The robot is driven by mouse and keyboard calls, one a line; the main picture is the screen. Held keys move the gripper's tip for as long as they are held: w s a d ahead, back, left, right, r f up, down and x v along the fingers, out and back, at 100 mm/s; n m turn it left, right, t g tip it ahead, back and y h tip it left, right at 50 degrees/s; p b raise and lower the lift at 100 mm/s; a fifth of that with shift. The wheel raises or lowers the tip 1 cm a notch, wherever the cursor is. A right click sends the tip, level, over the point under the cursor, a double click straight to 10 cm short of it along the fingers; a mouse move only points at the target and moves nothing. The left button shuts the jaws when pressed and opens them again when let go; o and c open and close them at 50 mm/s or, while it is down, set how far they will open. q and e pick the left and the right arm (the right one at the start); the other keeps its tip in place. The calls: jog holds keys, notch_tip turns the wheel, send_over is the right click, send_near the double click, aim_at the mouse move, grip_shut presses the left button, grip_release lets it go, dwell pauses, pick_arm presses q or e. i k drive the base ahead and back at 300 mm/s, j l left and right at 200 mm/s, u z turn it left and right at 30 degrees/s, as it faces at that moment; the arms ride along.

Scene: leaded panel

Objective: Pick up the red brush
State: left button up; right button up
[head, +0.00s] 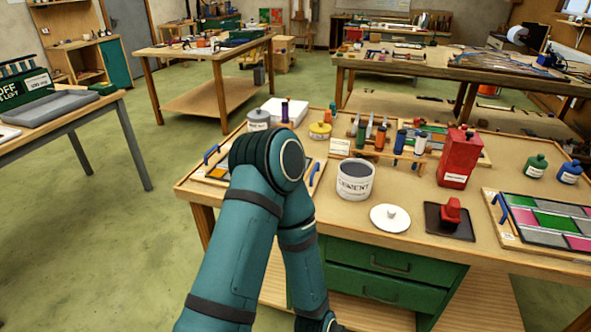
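A small red block-shaped thing with a raised grip (451,211) sits on a dark flat pad (434,224) near the front right of the workbench. It looks like the red brush, but its bristles cannot be made out. Nothing touches it from above. A teal arm of mine rises in front of the bench's left part and bends back down. Neither gripper shows in the head view.
On the workbench (420,254), a cement tub (355,185) and white lid (390,218) stand left of the pad. A red can (458,160) stands behind it, and a coloured glass panel (545,222) lies to the right. A tool rack (385,155) stands farther back.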

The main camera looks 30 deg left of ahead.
aim_at(449, 215)
jog(key=u, duration=0.7)
jog(key=l+u, duration=0.2)
jog(key=u, duration=0.2)
jog(key=i+l+u, duration=0.1)
jog(key=l+u, duration=0.15)
jog(key=u, duration=0.15)
jog(key=l+u, duration=0.2)
jog(key=u, duration=0.2)
jog(key=l+u, duration=0.2)
jog(key=k+l+u, duration=0.15)
jog(key=l, duration=0.25)
jog(key=k+l+u, duration=0.2)
jog(key=k+l, duration=0.1)
jog(key=l, duration=0.25)
jog(key=l+u, duration=0.1)
jog(key=l, duration=0.25)
jog(key=k+l+u, duration=0.1)
jog(key=l, duration=0.25)
jog(key=k, duration=0.05)
